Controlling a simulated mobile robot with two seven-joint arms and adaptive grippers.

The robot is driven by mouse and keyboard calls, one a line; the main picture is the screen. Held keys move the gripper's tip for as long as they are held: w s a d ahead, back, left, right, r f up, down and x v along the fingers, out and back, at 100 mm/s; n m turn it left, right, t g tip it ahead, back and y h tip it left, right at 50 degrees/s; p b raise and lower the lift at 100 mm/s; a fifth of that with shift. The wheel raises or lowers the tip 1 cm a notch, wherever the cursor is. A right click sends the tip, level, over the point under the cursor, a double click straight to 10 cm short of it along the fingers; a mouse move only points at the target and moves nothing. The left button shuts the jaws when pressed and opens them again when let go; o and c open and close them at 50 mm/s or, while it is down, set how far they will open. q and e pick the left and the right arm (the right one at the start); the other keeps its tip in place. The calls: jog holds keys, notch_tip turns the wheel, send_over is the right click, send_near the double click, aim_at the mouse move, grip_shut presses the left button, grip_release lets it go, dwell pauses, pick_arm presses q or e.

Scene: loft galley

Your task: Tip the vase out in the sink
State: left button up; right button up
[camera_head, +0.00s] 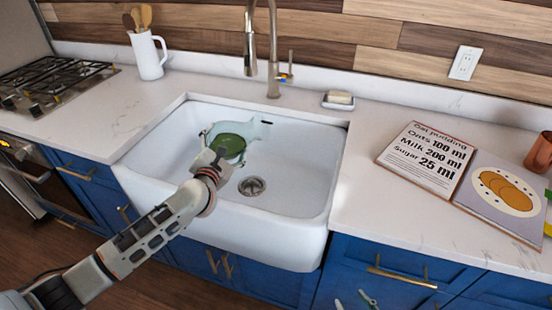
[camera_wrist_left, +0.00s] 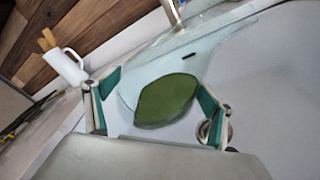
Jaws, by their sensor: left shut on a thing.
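The vase (camera_head: 252,131) is pale, see-through and blue-green, with a green round area at the end nearest my gripper. I cannot tell whether the green is its base or something inside. The vase lies tilted over the back left of the white sink (camera_head: 310,175), its paler end pointing away to the right. My left gripper (camera_head: 224,146) is shut on it; the left wrist view shows the vase (camera_wrist_left: 215,52) between the two teal-padded fingers. My right gripper (camera_head: 354,300) shows only its fingertips at the bottom edge, apart and empty.
The faucet (camera_head: 273,50) stands behind the sink, near the vase. The drain (camera_head: 252,186) is bare. A soap dish (camera_head: 338,100) sits at the back right rim, a white utensil jug (camera_head: 148,55) at the back left. A recipe book (camera_head: 430,160) lies on the right counter.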

pick_arm(q)
jog(key=shift+r, duration=0.4)
pick_arm(e)
jog(key=shift+s, duration=0.1)
pick_arm(q)
jog(key=shift+d+r+m, duration=0.1)
jog(key=shift+r+m, duration=0.05)
jog(key=shift+m, duration=0.15)
jog(key=shift+w+r, duration=0.1)
pick_arm(e)
jog(key=shift+s+d+f, duration=0.1)
jog(key=shift+d+f, duration=0.1)
jog(key=shift+d, duration=0.1)
pick_arm(q)
jog(key=shift+r, duration=0.1)
pick_arm(e)
jog(key=shift+d, duration=0.1)
pick_arm(q)
jog(key=shift+m, duration=0.4)
pick_arm(e)
jog(key=shift+a, duration=0.2)
pick_arm(q)
jog(key=shift+r, duration=0.1)
jog(key=shift+m, duration=0.3)
pick_arm(e)
jog(key=shift+a, duration=0.15)
pick_arm(q)
jog(key=shift+r, duration=0.1)
